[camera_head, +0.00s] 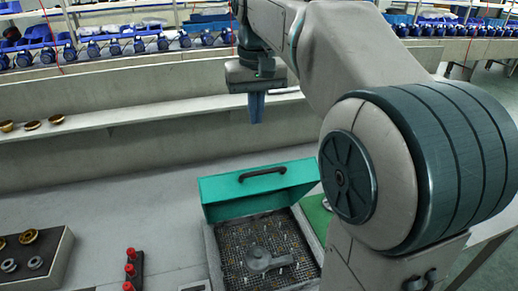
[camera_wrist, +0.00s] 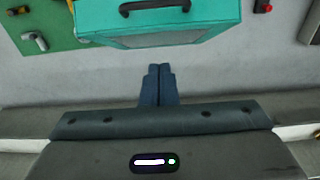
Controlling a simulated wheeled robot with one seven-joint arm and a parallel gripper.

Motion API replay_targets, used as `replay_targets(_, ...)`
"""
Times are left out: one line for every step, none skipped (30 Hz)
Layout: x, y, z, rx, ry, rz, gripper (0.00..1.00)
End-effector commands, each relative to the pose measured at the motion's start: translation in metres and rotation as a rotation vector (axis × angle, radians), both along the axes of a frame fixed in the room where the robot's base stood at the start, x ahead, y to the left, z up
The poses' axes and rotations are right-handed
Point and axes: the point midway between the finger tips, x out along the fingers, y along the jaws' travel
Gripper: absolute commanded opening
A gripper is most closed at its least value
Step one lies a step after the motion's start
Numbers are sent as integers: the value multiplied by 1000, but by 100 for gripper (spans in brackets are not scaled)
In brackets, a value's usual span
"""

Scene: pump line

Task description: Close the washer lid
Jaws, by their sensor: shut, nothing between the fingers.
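The washer lid (camera_head: 258,187) is a green panel with a black handle (camera_head: 262,173). It stands raised and tilted at the back edge of the washer (camera_head: 215,262), whose open basket shows a grey metal part (camera_head: 262,260) on a mesh floor. The lid also shows in the wrist view (camera_wrist: 160,22), at the top, with its handle (camera_wrist: 155,6). My gripper (camera_head: 256,108) is shut and empty, pointing down behind and above the lid. In the wrist view my fingers (camera_wrist: 159,85) are together, apart from the lid.
A long ledge (camera_head: 120,112) runs behind, with brass rings (camera_head: 32,125) at left. A block with rings (camera_head: 35,262) and a rack of red-topped pieces (camera_head: 131,270) stand left of the washer. A green mat (camera_head: 316,215) lies at its right. Grey table is clear behind the lid.

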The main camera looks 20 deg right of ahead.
Motion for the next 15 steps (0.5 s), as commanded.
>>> replay_targets(0,0,-12,0,4,0,0)
replay_targets(0,0,-18,0,4,0,0)
replay_targets(1,0,-27,0,5,0,0)
replay_targets(1,0,-34,0,4,0,0)
replay_targets(2,0,-40,0,5,-1,0)
replay_targets(3,-1,-49,0,5,-1,0)
replay_targets(3,-1,-56,0,4,-1,0)
replay_targets(3,-1,-62,0,5,-2,0)
replay_targets(4,-1,-71,0,4,-2,0)
replay_targets(4,-1,-77,0,4,-2,0)
replay_targets(5,-1,-83,0,4,-3,0)
replay_targets(-3,-1,-81,0,-2,-3,0)
replay_targets(-7,-2,-81,0,-2,-3,0)
replay_targets(-11,-2,-83,0,-2,-3,0)
replay_targets(-15,-2,-85,0,-1,-4,0)
